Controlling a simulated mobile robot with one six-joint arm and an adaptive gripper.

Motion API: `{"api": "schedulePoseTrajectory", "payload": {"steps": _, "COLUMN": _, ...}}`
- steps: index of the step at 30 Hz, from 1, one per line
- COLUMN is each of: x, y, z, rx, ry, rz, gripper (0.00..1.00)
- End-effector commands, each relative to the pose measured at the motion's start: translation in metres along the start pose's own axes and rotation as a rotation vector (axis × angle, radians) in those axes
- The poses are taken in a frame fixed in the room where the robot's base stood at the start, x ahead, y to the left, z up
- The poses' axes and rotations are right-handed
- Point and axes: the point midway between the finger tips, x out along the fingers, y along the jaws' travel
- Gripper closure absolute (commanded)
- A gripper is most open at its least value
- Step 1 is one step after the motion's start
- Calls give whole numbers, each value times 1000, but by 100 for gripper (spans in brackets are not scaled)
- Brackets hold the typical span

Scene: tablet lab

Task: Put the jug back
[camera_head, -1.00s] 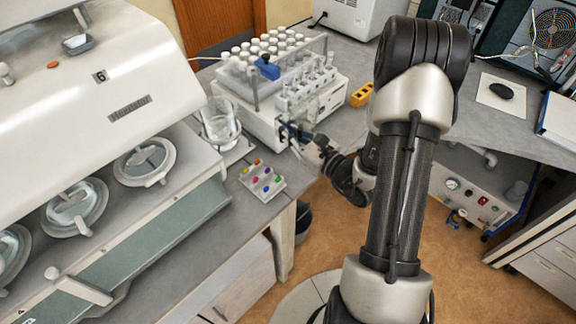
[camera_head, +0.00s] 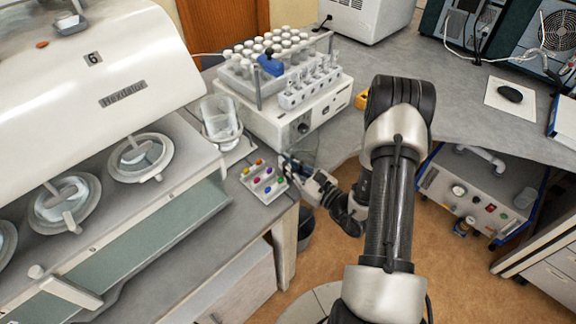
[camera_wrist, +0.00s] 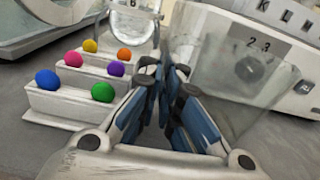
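A clear, see-through jug (camera_head: 303,150) is at my gripper (camera_head: 287,166), in front of the white rack machine. In the wrist view the jug (camera_wrist: 228,75) fills the area right of and beyond the blue-padded fingers. My gripper (camera_wrist: 165,95) is closed on the jug's near left side; the exact contact is hard to see. The jug appears raised and slightly tilted. Its base is hard to make out.
Another clear vessel (camera_head: 219,120) stands on a pale plate left of the machine (camera_head: 300,118). A stepped white block with several coloured balls (camera_head: 264,180) sits close left of my gripper. The dissolution bath (camera_head: 130,190) is farther left. Bench is free at right.

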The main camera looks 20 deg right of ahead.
Motion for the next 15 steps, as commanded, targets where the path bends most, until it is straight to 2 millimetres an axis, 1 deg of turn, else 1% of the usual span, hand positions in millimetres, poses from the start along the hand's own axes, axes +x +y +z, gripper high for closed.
{"api": "schedulePoseTrajectory", "payload": {"steps": 4, "x": 0, "y": 0, "z": 2, "rx": -1, "ry": -1, "rz": 0, "gripper": 100}}
{"api": "schedulePoseTrajectory", "payload": {"steps": 8, "x": 0, "y": 0, "z": -3, "rx": 0, "ry": -1, "rz": 0, "gripper": 100}}
{"api": "schedulePoseTrajectory", "payload": {"steps": 9, "x": 0, "y": 0, "z": -3, "rx": 0, "ry": 0, "rz": 0, "gripper": 95}}
{"api": "schedulePoseTrajectory", "payload": {"steps": 12, "x": 0, "y": 0, "z": -2, "rx": 0, "ry": 0, "rz": 0, "gripper": 88}}
{"api": "schedulePoseTrajectory", "payload": {"steps": 13, "x": 0, "y": 0, "z": -2, "rx": 0, "ry": 0, "rz": 0, "gripper": 87}}
{"api": "schedulePoseTrajectory", "payload": {"steps": 15, "x": 0, "y": 0, "z": -2, "rx": 0, "ry": 0, "rz": 0, "gripper": 87}}
